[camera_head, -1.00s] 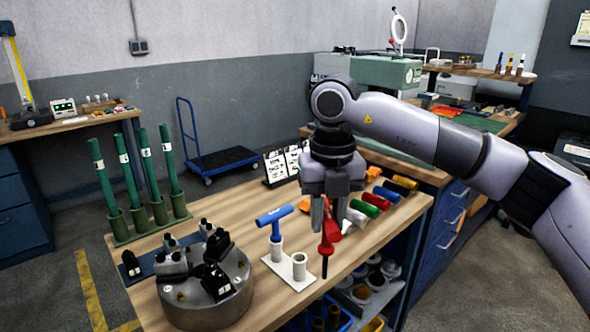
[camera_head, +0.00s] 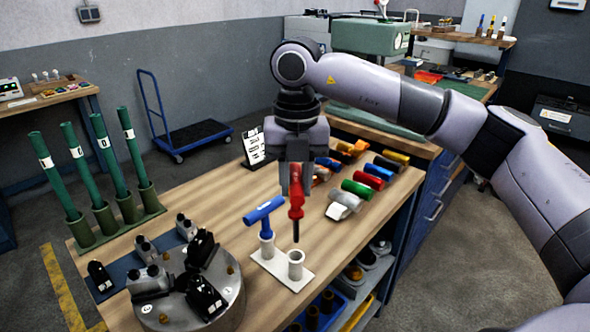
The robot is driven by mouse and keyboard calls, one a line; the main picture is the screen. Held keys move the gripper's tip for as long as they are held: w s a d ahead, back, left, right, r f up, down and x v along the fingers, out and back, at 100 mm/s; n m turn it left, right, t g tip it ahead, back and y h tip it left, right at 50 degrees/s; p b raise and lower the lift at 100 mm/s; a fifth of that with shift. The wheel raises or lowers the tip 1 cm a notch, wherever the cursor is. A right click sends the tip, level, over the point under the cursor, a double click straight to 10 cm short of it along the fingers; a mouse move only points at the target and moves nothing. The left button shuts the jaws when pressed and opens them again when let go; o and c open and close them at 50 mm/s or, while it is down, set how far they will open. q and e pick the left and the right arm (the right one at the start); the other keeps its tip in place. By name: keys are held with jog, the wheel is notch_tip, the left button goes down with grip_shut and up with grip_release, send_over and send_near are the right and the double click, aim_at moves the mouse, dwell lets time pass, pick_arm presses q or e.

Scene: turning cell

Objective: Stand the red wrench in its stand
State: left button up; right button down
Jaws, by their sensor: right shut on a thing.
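The red wrench (camera_head: 296,200) hangs upright in my right gripper (camera_head: 294,188), its dark tip pointing down. The gripper is shut on it. The stand is a white plate with two white sockets (camera_head: 295,262). The wrench tip is above the front right socket, which looks empty, with a gap between them. A blue T-handled wrench (camera_head: 264,211) stands in the other socket, just left of the red one. The far side of the red wrench's handle is hidden by the fingers. My left gripper is not in view.
A round chuck (camera_head: 190,290) with dark jaws stands at the front left of the wooden table. Green rods (camera_head: 108,150) stand in a rack at the left. Several coloured handles (camera_head: 366,180) lie at the right. Bare tabletop lies behind the stand.

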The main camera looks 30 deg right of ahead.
aim_at(296, 234)
jog(key=shift+f+b, duration=0.45)
jog(key=shift+f, duration=0.85)
jog(key=shift+f+b, duration=2.25)
jog(key=shift+f, duration=1)
jog(key=c, duration=0.8)
grip_release()
notch_tip(296, 234, up, 7)
jog(key=shift+r+b, duration=0.1)
jog(key=shift+b, duration=0.2)
